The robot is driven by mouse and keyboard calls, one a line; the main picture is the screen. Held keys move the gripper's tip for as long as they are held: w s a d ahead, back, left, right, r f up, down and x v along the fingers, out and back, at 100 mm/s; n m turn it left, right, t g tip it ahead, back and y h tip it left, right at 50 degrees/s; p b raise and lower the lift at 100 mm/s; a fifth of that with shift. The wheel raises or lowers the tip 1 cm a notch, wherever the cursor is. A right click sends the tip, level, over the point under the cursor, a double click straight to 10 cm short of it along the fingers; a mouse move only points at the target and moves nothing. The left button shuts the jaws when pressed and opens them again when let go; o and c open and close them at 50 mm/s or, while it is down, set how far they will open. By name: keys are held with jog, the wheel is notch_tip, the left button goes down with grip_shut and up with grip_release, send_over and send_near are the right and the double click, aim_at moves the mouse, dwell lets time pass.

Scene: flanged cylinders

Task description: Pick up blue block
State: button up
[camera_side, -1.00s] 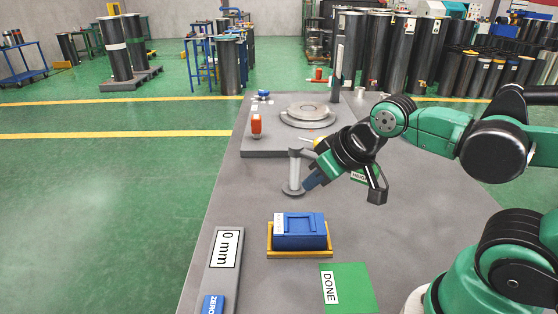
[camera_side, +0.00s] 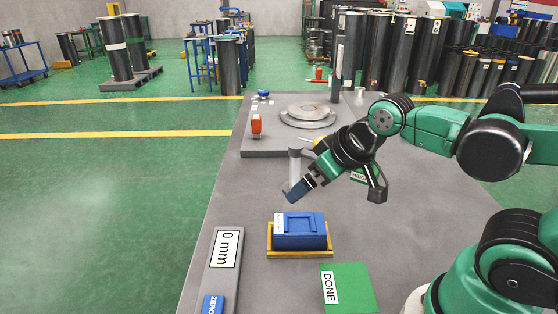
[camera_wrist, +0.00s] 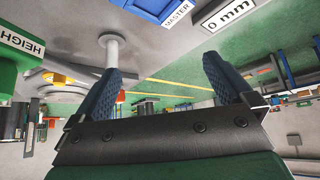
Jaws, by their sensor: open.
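The blue block (camera_side: 300,230) sits in a yellow-edged holder (camera_side: 300,254) near the middle front of the grey table. In the wrist view the block (camera_wrist: 149,6), with a MASTER label, is cut off by the top edge. My gripper (camera_side: 294,192) is above the table, behind and above the block, apart from it. In the wrist view its two blue fingers (camera_wrist: 163,66) are spread with nothing between them. A grey flanged cylinder (camera_side: 294,163) stands behind my gripper, its base hidden in the side view. It also shows beside one finger in the wrist view (camera_wrist: 113,50).
A 0 mm display strip (camera_side: 227,250) with a blue ZERO button (camera_side: 212,303) lies left of the block. A green DONE pad (camera_side: 350,288) lies to its front right. An orange object (camera_side: 256,124) and round plate (camera_side: 308,113) stand at the back.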

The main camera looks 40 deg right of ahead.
jog(key=f+n+g, duration=0.1)
jog(key=n+g, duration=0.4)
jog(key=n, duration=0.3)
send_over(299, 225)
jog(key=shift+y, duration=0.4)
jog(key=f, duration=0.4)
jog(key=shift+s+d+f, duration=0.15)
jog(key=shift+s+d, duration=0.05)
jog(key=shift+s, duration=0.1)
jog(key=shift+f+n+g, duration=0.3)
jog(key=shift+f+g, duration=0.2)
jog(key=shift+w+a+f, duration=0.1)
jog(key=shift+w+f, duration=0.05)
jog(key=shift+f, duration=1.3)
jog(key=shift+w+a+f, duration=0.1)
jog(key=shift+f, duration=1.3)
grip_shut()
